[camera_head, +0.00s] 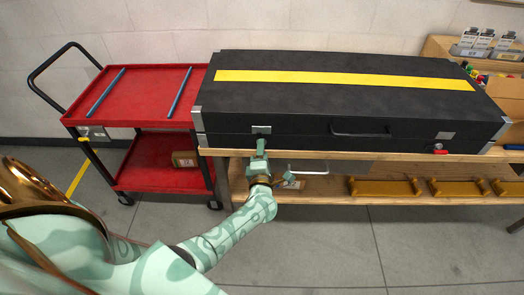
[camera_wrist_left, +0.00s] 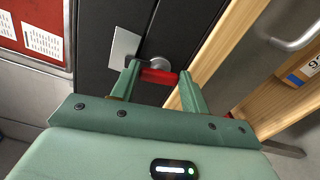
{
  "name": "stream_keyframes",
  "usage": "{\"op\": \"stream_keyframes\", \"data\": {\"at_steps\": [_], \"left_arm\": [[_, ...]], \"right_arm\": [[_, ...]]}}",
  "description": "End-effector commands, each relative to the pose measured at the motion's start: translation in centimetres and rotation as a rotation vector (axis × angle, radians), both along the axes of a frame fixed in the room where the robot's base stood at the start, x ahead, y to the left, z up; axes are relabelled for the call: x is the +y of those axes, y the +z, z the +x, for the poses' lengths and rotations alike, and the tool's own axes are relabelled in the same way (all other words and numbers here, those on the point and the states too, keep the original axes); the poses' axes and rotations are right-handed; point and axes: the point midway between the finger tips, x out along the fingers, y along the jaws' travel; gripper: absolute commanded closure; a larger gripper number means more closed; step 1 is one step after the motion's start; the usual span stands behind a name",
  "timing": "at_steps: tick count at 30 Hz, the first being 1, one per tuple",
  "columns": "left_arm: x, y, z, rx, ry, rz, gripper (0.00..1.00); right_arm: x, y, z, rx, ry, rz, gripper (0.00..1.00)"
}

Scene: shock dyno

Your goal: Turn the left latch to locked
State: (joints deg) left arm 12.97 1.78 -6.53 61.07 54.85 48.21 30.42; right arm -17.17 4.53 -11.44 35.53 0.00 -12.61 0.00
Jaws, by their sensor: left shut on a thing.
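A long black case (camera_head: 300,103) with metal corners and a yellow stripe lies shut on a wooden bench (camera_head: 340,155). In the head view its left latch (camera_head: 261,130) is on the front face, mostly hidden by my left gripper (camera_head: 261,147). In the left wrist view the left latch shows a pale plate (camera_wrist_left: 124,46), a round metal pivot and a red handle (camera_wrist_left: 158,76). My left gripper (camera_wrist_left: 160,82) has the red handle between its two fingers and is shut on it. My right gripper is not in view.
The right latch (camera_head: 441,151) has a red handle lying sideways below its plate. A case handle (camera_head: 360,133) sits between the latches. A red cart (camera_head: 150,90) with two blue rods stands at left. Floor in front is clear.

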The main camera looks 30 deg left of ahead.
Motion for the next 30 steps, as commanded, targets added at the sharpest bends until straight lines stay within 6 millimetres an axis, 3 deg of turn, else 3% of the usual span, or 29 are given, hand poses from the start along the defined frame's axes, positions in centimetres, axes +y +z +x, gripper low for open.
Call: {"op": "stream_keyframes", "data": {"at_steps": [12,28,29,30], "left_arm": [[-0.15,-0.26,-0.07,0.097,-0.003,0.152,0.77],[-0.13,-0.34,-0.09,0.111,-0.003,0.174,0.77],[-0.13,-0.34,-0.09,0.111,-0.003,0.174,0.52],[-0.13,-0.33,-0.09,0.111,-0.003,0.174,0.41]], "right_arm": [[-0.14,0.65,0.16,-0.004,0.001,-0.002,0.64],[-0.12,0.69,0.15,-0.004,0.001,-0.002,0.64],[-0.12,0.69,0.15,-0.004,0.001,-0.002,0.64],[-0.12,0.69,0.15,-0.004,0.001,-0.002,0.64]]}}
